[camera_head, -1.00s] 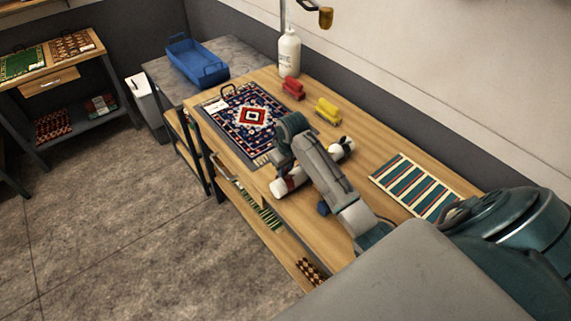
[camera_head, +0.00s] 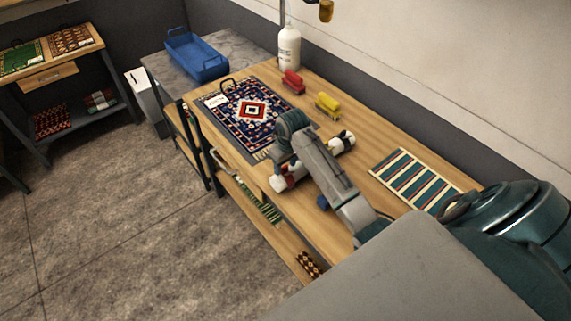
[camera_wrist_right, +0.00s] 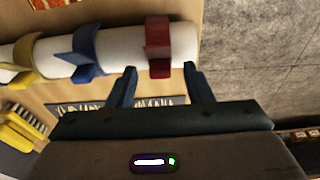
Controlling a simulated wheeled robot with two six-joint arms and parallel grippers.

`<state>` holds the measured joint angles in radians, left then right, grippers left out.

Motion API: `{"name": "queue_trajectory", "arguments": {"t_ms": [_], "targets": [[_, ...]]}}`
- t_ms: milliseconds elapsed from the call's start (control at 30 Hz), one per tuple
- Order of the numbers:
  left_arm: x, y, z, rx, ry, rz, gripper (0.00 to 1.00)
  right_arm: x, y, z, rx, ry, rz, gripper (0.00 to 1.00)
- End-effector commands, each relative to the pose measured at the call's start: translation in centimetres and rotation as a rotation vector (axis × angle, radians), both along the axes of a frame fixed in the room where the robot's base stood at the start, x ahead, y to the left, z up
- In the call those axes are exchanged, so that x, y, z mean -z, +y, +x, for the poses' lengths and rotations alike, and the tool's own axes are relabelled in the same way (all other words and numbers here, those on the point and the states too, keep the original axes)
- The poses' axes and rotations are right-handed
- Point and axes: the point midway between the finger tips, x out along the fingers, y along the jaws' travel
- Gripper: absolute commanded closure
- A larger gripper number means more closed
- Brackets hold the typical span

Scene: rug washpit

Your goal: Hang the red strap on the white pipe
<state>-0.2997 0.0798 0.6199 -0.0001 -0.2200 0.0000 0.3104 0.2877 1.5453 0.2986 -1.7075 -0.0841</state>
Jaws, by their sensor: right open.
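The white pipe (camera_head: 277,184) lies along the table, partly hidden by my right arm in the head view; it also shows in the wrist view (camera_wrist_right: 115,47). The red strap (camera_wrist_right: 158,45) is on the pipe near its right end in the wrist view, curved around it. A blue strap (camera_wrist_right: 87,52) and a yellow strap (camera_wrist_right: 22,60) sit further left on the pipe. My right gripper (camera_wrist_right: 159,71) is open and empty, its fingertips on either side of the red strap, close to the pipe. My left gripper is out of view.
The wooden table holds a patterned rug (camera_head: 235,128), a red brush (camera_head: 292,82), a yellow brush (camera_head: 327,106), a white bottle (camera_head: 289,47) and a striped mat (camera_head: 417,179). A blue tray (camera_head: 196,57) stands on the side table. The floor at left is open.

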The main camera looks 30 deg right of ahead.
Motion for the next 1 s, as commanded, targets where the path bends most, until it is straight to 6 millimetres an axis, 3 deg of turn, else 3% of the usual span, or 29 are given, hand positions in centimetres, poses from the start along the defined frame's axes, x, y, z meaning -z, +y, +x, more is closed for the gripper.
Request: {"name": "queue_trajectory", "arguments": {"t_ms": [167, 500, 600, 1000], "targets": [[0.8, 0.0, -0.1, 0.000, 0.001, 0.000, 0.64, -1.5, -0.1, -0.1, -0.001, -0.005, -0.002, 0.54], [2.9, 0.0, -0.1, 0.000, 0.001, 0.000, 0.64, -8.0, -0.2, -1.1, -0.002, -0.005, -0.003, 0.54], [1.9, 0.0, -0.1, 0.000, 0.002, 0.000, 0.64, -9.8, -0.1, -1.4, 0.000, -0.002, 0.000, 0.54], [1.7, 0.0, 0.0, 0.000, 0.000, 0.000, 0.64, -10.6, -0.1, -1.6, 0.000, 0.000, 0.000, 0.54]]}}
